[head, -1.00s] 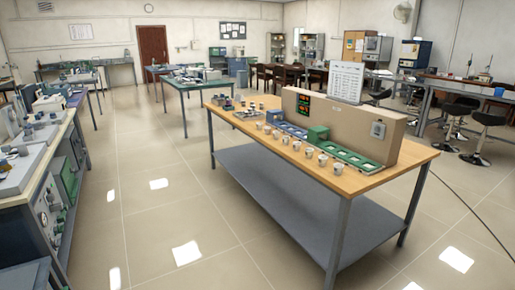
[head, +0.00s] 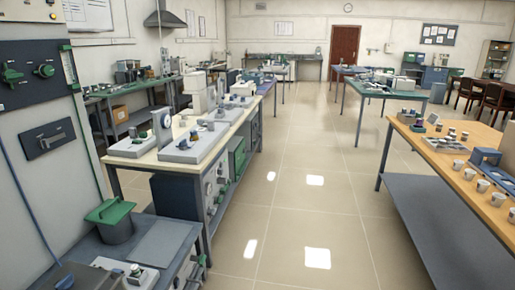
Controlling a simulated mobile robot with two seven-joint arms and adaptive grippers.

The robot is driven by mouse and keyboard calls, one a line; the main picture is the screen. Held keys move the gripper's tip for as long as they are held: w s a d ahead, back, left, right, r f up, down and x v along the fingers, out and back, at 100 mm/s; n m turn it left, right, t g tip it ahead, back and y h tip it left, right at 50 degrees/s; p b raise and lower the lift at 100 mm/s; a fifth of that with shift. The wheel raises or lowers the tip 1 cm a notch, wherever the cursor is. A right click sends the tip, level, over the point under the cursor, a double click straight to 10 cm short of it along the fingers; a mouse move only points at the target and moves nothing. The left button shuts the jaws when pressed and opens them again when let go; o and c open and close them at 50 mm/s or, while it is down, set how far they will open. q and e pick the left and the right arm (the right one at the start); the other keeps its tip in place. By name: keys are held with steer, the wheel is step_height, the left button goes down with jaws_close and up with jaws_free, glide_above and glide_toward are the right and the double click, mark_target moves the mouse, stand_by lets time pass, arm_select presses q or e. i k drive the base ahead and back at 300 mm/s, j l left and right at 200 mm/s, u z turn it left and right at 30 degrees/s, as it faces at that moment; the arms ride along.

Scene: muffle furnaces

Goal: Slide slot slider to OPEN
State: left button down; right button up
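A dark control panel (head: 30,80) stands at the far left of the head view. It carries a green lever (head: 12,74), a green knob (head: 45,70) and a narrow upright green-edged strip (head: 70,67) at its right edge. Below it, a dark plate with a handle-like bar (head: 49,138) is fixed to the grey front. I cannot tell which of these is the slot slider, and no OPEN marking is readable. Neither of my grippers is in view.
A low grey bench (head: 165,243) at the lower left holds a green-lidded pot (head: 115,222). A workbench with instruments (head: 130,155) stands beyond it. A wooden table with several cups (head: 440,168) is at the right. The tiled floor (head: 300,215) between them is clear.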

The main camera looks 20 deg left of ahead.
mark_target(44, 143)
steer(key=i+u, duration=0.3)
steer(key=u, duration=0.15)
steer(key=i+l+u, duration=0.1)
steer(key=i+u, duration=0.2)
steer(key=u, duration=0.2)
steer(key=i+l+u, duration=0.2)
steer(key=u, duration=0.25)
steer(key=i+l+u, duration=0.25)
steer(key=u, duration=0.2)
steer(key=i+l+u, duration=0.15)
steer(key=l+u, duration=0.3)
